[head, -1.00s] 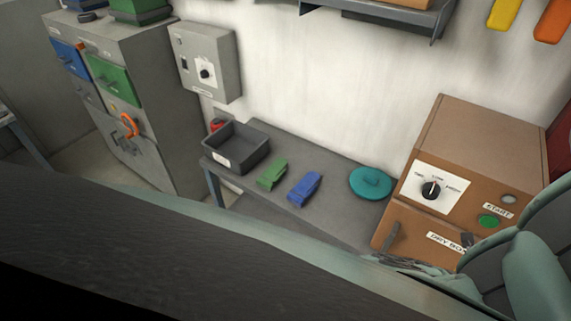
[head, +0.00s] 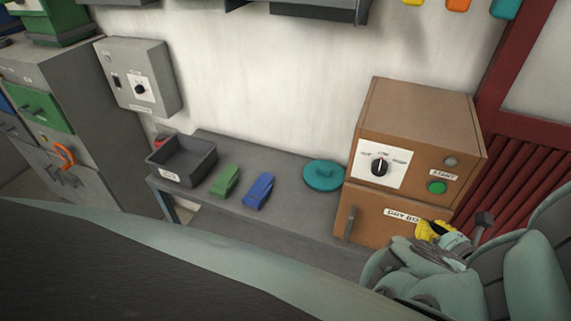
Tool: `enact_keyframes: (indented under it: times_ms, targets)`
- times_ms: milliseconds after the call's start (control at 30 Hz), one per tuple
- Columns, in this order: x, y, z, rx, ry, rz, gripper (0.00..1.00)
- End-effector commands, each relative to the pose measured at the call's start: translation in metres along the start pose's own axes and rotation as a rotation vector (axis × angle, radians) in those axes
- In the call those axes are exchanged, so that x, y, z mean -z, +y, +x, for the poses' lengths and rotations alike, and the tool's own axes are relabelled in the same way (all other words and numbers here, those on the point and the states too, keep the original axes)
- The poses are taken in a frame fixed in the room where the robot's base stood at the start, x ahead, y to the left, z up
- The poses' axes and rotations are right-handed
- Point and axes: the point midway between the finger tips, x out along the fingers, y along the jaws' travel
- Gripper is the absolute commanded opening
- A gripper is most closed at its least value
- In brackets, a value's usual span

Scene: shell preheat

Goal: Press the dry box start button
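The dry box (head: 375,220) is a brown cabinet on the right of the head view. Its green start button (head: 437,187) sits on the upper front, beside the START label (head: 443,175) and below a grey round lamp (head: 450,161). A black dial (head: 380,167) on a white plate is left of the button. My gripper (head: 452,236) is low and right, in front of the dry box's lower door and below the button, apart from it in the picture. A yellow part and a dark grey part show at its end. My arm partly hides it, so its opening is unclear.
A grey bench (head: 285,165) left of the dry box holds a teal lid (head: 323,174), a blue clip-like item (head: 259,191), a green one (head: 225,181) and a dark bin (head: 182,160). A red slatted panel (head: 510,180) stands right of the dry box.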

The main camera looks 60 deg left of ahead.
Motion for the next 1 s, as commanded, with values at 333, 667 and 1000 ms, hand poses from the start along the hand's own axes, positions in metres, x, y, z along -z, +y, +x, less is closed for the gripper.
enact_keyframes:
  times_ms: [333,667,1000]
  targets:
    - [-0.007,-0.007,0.012,-0.002,-0.001,-0.003,0.0]
    - [-0.024,-0.025,0.045,0.0,0.0,-0.004,0.0]
    - [-0.035,-0.037,0.068,-0.001,0.001,-0.003,0.0]
